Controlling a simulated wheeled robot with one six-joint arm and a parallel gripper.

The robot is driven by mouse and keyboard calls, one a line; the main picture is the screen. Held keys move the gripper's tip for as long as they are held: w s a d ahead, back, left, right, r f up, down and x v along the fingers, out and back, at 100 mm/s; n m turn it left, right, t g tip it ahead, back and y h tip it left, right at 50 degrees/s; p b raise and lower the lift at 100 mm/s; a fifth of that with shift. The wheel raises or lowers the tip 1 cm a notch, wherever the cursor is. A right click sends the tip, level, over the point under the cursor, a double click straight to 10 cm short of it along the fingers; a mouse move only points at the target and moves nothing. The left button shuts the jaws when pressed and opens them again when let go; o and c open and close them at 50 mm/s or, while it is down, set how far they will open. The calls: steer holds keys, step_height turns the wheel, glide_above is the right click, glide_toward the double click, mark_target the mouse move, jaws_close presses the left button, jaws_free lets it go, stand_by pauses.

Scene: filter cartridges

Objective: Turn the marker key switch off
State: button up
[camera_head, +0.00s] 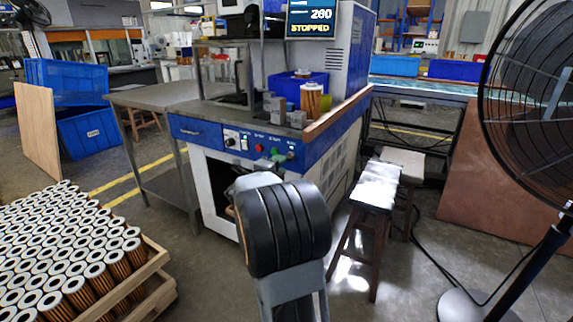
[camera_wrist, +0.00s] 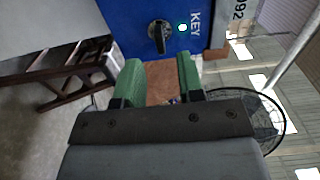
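The key switch (camera_wrist: 158,37) is a black knob on a blue panel, labelled KEY, at the top of the wrist view. Its grip runs roughly up and down in that picture, slightly tilted. A small green lamp (camera_wrist: 182,28) beside it is lit. My gripper (camera_wrist: 160,72) has two green fingers, apart with nothing between them. The fingertips lie short of the knob, lower in the picture, and do not appear to touch it. In the head view my gripper (camera_head: 281,154) is in front of the panel's right end, where the knob itself cannot be made out.
The blue control panel (camera_head: 205,131) carries other buttons, including a red one (camera_head: 258,148). The screen (camera_head: 311,18) above reads STOPPED. A stool (camera_head: 375,188) and a large fan (camera_head: 535,95) stand at the right. A crate of filter cartridges (camera_head: 150,268) is at the lower left.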

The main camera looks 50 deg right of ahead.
mark_target(289, 158)
steer(key=shift+b+x, duration=0.5)
steer(key=shift+x, duration=2.1)
steer(key=shift+c, duration=0.4)
jaws_close()
